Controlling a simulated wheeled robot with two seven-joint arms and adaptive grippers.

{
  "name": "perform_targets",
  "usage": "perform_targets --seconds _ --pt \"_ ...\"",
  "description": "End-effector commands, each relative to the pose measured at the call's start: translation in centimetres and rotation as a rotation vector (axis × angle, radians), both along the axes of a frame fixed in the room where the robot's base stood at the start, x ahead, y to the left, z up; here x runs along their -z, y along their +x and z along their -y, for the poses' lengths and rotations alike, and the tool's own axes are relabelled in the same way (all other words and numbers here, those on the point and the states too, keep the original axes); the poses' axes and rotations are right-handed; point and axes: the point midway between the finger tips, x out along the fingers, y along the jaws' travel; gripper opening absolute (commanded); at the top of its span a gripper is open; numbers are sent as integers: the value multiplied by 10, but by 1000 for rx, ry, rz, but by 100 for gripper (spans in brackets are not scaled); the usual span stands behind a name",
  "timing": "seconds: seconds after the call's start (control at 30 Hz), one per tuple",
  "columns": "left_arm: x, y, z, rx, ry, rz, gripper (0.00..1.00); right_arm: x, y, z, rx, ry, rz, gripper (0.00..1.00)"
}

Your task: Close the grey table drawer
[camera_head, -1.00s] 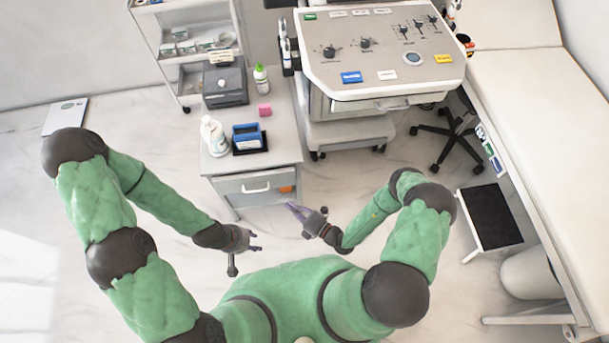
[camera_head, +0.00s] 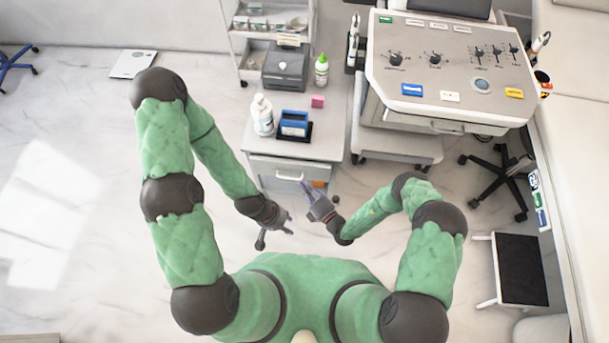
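The grey table (camera_head: 335,140) stands in the upper middle of the head view. Its drawer (camera_head: 268,172) is at the front and has a white bar handle (camera_head: 289,178). I cannot tell from this high angle how far the drawer stands out. My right gripper (camera_head: 318,194) is open and empty, in front of the drawer's right part. It overlaps the drawer's lower right corner in the picture, and contact cannot be told. My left gripper (camera_head: 274,236) is open and empty, lower and nearer to me, apart from the drawer.
A white pump bottle (camera_head: 262,116), a blue box (camera_head: 293,124), a pink block (camera_head: 317,101), a green-capped bottle (camera_head: 321,72) and a dark device (camera_head: 285,70) stand on the table. A console cart (camera_head: 450,70) is to the right.

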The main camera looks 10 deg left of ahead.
Motion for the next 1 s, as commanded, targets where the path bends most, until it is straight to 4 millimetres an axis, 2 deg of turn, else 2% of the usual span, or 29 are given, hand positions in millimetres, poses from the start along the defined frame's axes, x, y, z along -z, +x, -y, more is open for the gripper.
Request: perform_targets --seconds 0.1,0.33,0.5,0.87,1.0 --pt "5 0 0 0 0 0 40 0 14 -12 -2 0 6 0" --pt "14 0 0 0 0 0 40 1 42 -9 0 -1 4 0" --pt "16 0 0 0 0 0 40 0 50 -8 1 1 2 0" --pt "16 0 0 0 0 0 40 0 52 -7 1 0 3 0" --pt "23 0 0 0 0 0 40 1 68 -7 1 -2 6 0"
